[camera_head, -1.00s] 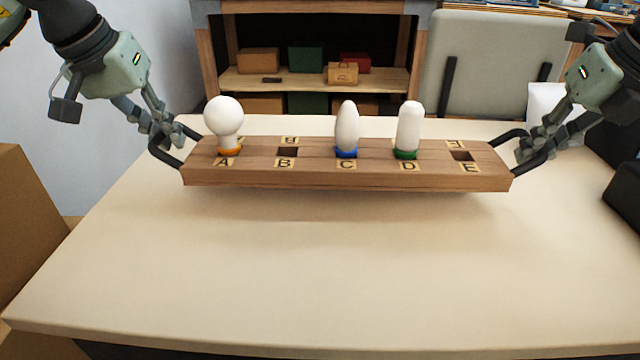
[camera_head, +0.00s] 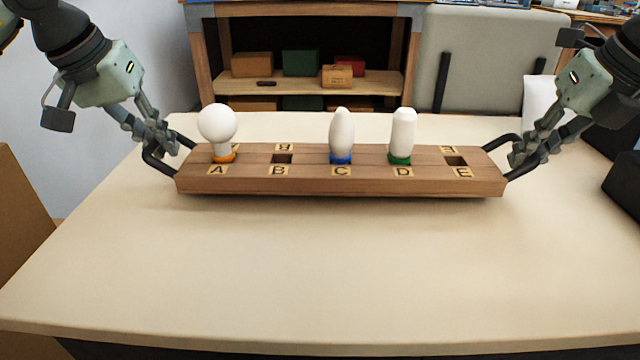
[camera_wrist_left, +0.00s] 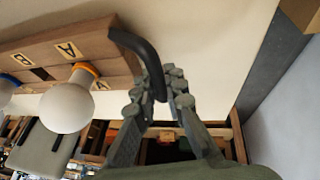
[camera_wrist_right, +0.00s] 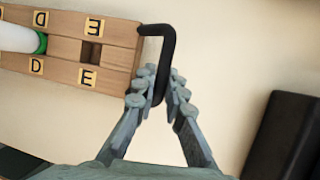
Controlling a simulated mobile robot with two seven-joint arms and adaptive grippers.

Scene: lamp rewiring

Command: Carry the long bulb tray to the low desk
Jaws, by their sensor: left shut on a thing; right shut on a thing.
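The long wooden bulb tray (camera_head: 310,183) is level over the cream desk (camera_head: 320,270), very low; I cannot tell if it touches. A round bulb (camera_head: 217,123) stands in slot A, a pointed bulb (camera_head: 341,133) in C and a tubular bulb (camera_head: 403,133) in D. Slots B and E are empty. My left gripper (camera_head: 163,150) is shut on the tray's left black handle, which also shows in the left wrist view (camera_wrist_left: 140,47). My right gripper (camera_head: 515,157) is shut on the right black handle, seen in the right wrist view (camera_wrist_right: 168,50).
The desk top in front of the tray is clear. A wooden shelf (camera_head: 315,82) with boxes and a grey chair back (camera_head: 490,60) stand behind the desk. A cardboard box (camera_head: 22,210) is at the left, and a black object (camera_head: 625,185) is at the right edge.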

